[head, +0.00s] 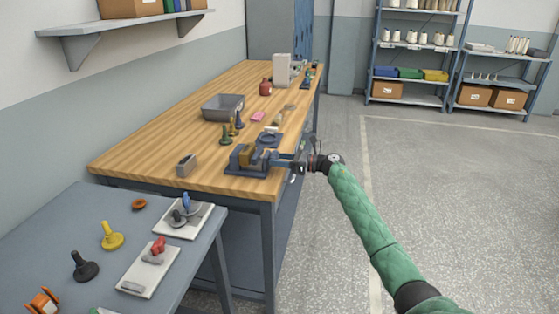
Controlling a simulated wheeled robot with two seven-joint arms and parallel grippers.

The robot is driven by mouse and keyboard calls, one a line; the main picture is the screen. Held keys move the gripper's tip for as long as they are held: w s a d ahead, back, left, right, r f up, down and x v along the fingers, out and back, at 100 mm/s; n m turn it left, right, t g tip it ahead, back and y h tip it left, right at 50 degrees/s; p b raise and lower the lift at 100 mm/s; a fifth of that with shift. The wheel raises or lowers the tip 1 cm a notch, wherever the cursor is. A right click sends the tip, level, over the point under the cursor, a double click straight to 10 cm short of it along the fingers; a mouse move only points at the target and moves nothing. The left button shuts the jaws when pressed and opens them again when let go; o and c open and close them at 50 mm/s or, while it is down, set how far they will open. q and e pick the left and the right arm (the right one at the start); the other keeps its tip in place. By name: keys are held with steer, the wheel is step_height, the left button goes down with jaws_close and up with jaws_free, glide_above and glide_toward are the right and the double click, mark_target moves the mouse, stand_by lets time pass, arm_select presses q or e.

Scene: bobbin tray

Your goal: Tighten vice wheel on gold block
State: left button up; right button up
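A dark blue vice (236,170) stands at the near right corner of the wooden bench. A gold block (247,154) sits between its jaws; any small gap there is too small to tell. My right gripper (291,163) is at the right side of the vice, at the bench's right edge, where the vice's screw end points. The vice wheel is not clearly seen; the gripper and wrist cover that spot. Whether the fingers are closed on the wheel cannot be told. My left gripper is not in view.
The wooden bench (140,160) holds a grey bin (222,107), dark and gold bobbins (225,134), a small grey box (187,165) and a pink item (258,116). A grey-blue table (60,230) with trays and bobbins stands front left. The floor right of the bench is clear.

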steer(key=c, duration=0.3)
